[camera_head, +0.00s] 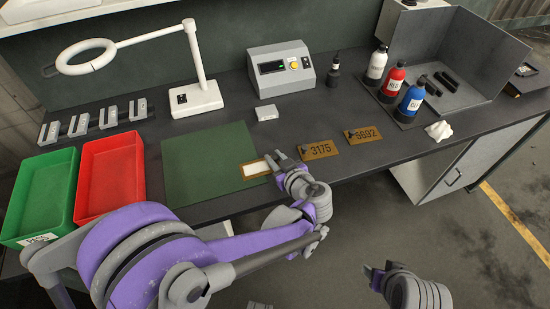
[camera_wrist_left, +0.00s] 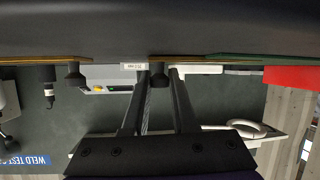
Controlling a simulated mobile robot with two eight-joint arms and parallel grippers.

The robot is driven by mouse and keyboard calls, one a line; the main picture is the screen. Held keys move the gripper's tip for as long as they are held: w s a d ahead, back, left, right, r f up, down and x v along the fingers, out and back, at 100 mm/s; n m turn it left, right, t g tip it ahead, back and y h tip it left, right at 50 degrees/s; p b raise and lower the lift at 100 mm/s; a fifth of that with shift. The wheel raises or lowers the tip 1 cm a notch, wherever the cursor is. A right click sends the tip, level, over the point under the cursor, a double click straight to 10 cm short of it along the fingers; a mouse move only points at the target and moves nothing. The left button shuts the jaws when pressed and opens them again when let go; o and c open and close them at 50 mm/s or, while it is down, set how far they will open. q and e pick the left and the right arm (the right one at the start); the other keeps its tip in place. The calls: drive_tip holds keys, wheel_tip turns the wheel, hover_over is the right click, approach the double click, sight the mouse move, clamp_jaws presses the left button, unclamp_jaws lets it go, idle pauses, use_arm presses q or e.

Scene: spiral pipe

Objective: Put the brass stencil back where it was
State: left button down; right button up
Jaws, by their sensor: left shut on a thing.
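A small brass-edged plate with a pale centre (camera_head: 256,168) is at the right edge of the green mat (camera_head: 210,172). My left gripper (camera_head: 277,163) is shut on its right end. In the left wrist view the plate shows as a thin brass edge (camera_wrist_left: 190,58) by the fingertips (camera_wrist_left: 159,76). I cannot tell whether it touches the mat. Two brass stencils, marked 3175 (camera_head: 320,150) and apparently 5692 (camera_head: 363,135), lie on the bench to the right. My right gripper (camera_head: 373,274) is low, in front of the bench; its jaw opening is unclear.
Green (camera_head: 43,190) and red (camera_head: 109,180) bins stand left of the mat. A small grey block (camera_head: 266,112), a control box (camera_head: 281,68) and a ring lamp (camera_head: 197,97) stand behind. Bottles (camera_head: 391,83) and a crumpled white wipe (camera_head: 439,131) are right.

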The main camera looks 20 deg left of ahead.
use_arm(q)
drive_tip(key=c, duration=0.7)
unclamp_jaws()
drive_tip(key=v, duration=1.2)
drive_tip(key=shift+a, duration=0.1)
